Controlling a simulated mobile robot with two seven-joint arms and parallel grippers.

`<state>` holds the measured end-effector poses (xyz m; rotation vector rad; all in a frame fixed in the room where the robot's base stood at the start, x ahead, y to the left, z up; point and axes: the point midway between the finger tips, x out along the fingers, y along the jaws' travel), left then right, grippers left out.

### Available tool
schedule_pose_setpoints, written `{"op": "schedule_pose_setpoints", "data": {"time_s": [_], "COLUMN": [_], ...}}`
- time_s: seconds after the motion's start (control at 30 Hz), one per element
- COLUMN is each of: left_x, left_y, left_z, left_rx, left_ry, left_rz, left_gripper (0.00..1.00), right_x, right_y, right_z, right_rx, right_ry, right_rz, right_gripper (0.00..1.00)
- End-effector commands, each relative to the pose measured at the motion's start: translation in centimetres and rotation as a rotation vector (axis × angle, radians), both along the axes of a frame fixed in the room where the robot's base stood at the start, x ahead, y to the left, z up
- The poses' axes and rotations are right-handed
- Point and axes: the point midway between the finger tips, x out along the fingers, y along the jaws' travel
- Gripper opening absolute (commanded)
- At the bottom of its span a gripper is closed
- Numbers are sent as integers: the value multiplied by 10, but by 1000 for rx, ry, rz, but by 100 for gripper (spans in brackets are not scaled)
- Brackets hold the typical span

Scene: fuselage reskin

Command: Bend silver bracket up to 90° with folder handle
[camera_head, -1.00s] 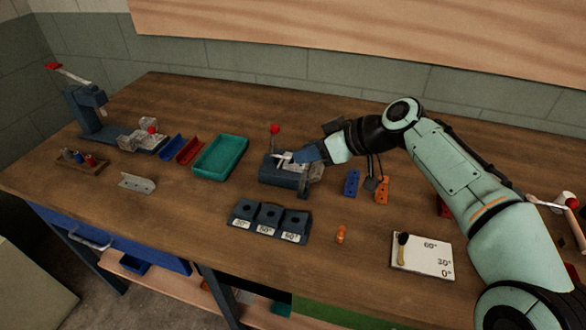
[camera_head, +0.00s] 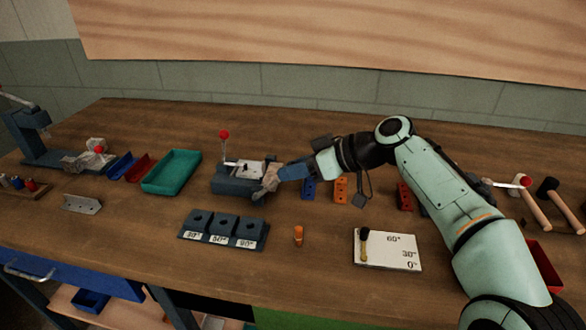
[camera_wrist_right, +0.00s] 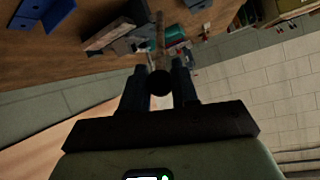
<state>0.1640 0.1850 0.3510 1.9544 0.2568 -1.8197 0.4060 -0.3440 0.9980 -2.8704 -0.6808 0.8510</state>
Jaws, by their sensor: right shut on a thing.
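The folder (camera_head: 233,187) is a blue-grey bench tool with a red-knobbed lever (camera_head: 224,134) standing up at its left. A pale silver piece (camera_head: 250,168) lies on its top; whether it is flat or bent is too small to tell. Another silver piece with holes, an upright bracket shape (camera_head: 82,204), stands at the left on the table. My right gripper (camera_head: 277,175) is at the folder's right side, shut on what looks like the folder handle (camera_wrist_right: 160,38). In the wrist view the handle's dark round end (camera_wrist_right: 160,82) sits between the fingers. My left gripper is not visible.
A green tray (camera_head: 172,172) stands left of the folder. A dark block set (camera_head: 223,230) marked with angles, an orange peg (camera_head: 298,236) and a white angle card (camera_head: 388,250) lie in front. Blue (camera_head: 309,188) and orange (camera_head: 341,190) holed pieces stand just right of my gripper.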

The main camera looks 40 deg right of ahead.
Motion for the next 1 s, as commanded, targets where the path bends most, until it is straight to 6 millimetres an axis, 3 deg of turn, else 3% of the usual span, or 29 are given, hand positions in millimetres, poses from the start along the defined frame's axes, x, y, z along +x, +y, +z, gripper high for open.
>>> {"op": "schedule_pose_setpoints", "data": {"time_s": [0.47, 0.5, 0.57, 1.0], "left_x": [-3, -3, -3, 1], "left_y": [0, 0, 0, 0], "left_z": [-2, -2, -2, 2], "left_rx": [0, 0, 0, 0], "left_ry": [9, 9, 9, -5], "left_rz": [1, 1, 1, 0], "left_gripper": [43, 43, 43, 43], "right_x": [0, 0, 0, -9], "right_y": [-4, -4, -3, -7], "right_z": [-7, -7, -7, 3], "right_rx": [-5, -5, -4, -2], "right_ry": [12, 12, 13, 4], "right_rz": [-5, -5, -5, -3], "right_gripper": [0, 32, 51, 51]}}
